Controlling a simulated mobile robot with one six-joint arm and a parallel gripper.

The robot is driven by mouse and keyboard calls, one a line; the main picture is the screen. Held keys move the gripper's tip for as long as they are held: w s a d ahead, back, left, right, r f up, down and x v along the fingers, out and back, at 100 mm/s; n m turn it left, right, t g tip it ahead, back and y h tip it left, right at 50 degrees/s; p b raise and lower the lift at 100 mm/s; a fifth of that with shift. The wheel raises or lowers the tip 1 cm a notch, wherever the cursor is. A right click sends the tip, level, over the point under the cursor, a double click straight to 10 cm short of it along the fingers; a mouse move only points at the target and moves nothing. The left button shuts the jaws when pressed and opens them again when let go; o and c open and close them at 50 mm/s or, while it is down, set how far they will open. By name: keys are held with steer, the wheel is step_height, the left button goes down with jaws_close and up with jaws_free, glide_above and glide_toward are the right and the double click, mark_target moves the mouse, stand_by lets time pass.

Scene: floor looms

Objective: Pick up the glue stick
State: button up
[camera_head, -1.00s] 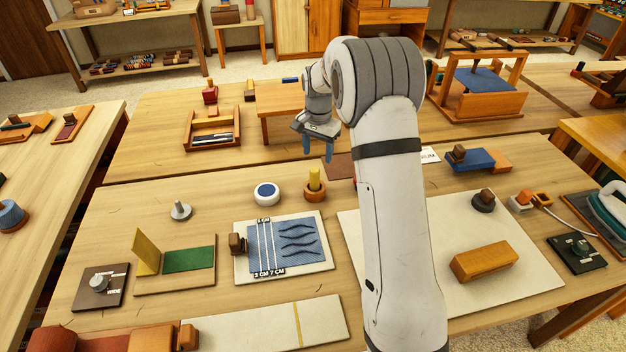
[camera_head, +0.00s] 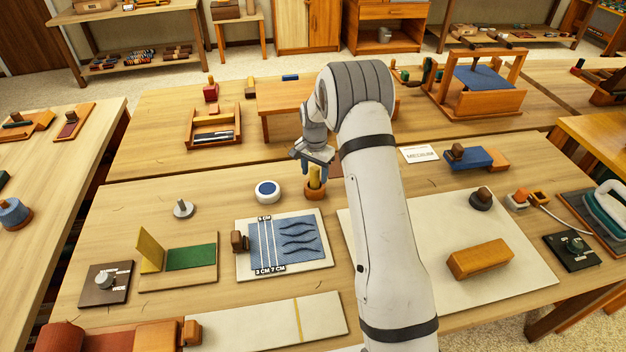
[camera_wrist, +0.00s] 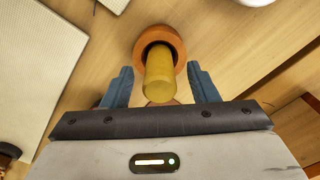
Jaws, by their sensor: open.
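The glue stick (camera_wrist: 159,82) is a yellow cylinder standing in a round orange-brown wooden holder (camera_wrist: 175,38). In the head view the glue stick (camera_head: 314,177) stands upright in the holder (camera_head: 315,194) near the middle of the table. My gripper (camera_wrist: 162,85) is open, with one blue finger on each side of the glue stick and a gap on both sides. In the head view my gripper (camera_head: 315,167) is right at the glue stick and partly hides it.
A white round pot with a blue top (camera_head: 267,192) stands just left of the holder. A blue cloth on a white board (camera_head: 323,259) lies in front. A pale mat with an orange block (camera_head: 480,259) is at the right. A low wooden stand (camera_head: 285,100) is behind.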

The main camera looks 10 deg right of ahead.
steer(key=shift+c, duration=0.5)
steer(key=c, duration=1)
steer(key=shift+o, duration=0.2)
step_height(320, 180, up, 10)
steer(key=shift+r+b, duration=0.1)
steer(key=shift+b, duration=0.75)
